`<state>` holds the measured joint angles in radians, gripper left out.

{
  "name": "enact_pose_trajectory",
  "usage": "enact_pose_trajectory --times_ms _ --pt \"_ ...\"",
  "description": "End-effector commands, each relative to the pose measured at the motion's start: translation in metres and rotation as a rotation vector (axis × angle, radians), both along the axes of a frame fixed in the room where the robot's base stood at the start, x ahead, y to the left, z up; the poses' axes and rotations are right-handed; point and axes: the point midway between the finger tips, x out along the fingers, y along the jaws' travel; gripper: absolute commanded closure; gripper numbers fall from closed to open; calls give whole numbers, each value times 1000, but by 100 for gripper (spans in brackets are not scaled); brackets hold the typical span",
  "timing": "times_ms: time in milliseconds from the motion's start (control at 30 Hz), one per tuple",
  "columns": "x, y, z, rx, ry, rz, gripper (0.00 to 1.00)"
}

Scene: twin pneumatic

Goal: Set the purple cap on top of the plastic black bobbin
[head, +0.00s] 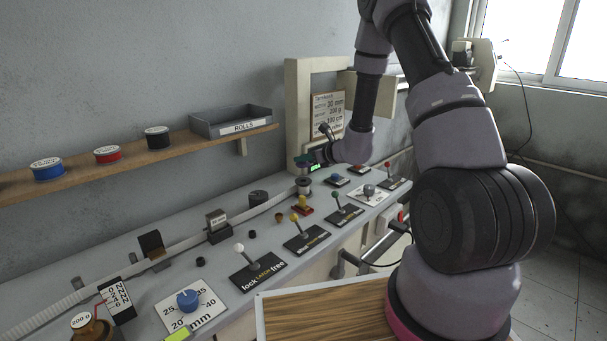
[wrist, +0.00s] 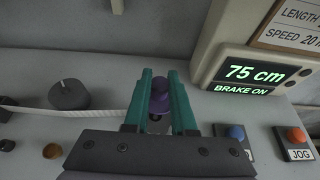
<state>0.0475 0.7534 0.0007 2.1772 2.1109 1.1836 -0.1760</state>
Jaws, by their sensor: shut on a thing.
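My gripper (wrist: 160,82) has two teal fingers shut on the purple cap (wrist: 160,95), which sits between the fingertips in the wrist view. In the head view my gripper (head: 304,161) is small, at the far part of the grey bench; the cap is too small to make out there. A pale and dark spool (head: 304,187) stands on the bench just below my gripper; I cannot tell whether the cap touches it. A black bobbin (head: 157,137) stands on the wooden shelf, well left of my gripper.
A dark round piece (head: 258,197) stands beside the pale strip on the bench; it also shows in the wrist view (wrist: 68,95). Levers, including a white-knobbed one (head: 239,248), line the front. A grey tray (head: 231,121) and blue spool (head: 47,168) are on the shelf.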

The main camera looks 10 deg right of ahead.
Motion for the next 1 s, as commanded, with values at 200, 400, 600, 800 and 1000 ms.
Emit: enact_pose_trajectory --times_ms 200,400,600,800,1000 --pt "0 0 -18 1 1 -2 100" --pt "0 -1 -48 0 2 -2 100" --pt "0 0 -53 0 -1 -2 100" --pt "0 0 -56 0 0 -1 100" --pt "0 0 -60 -1 -1 -1 65"
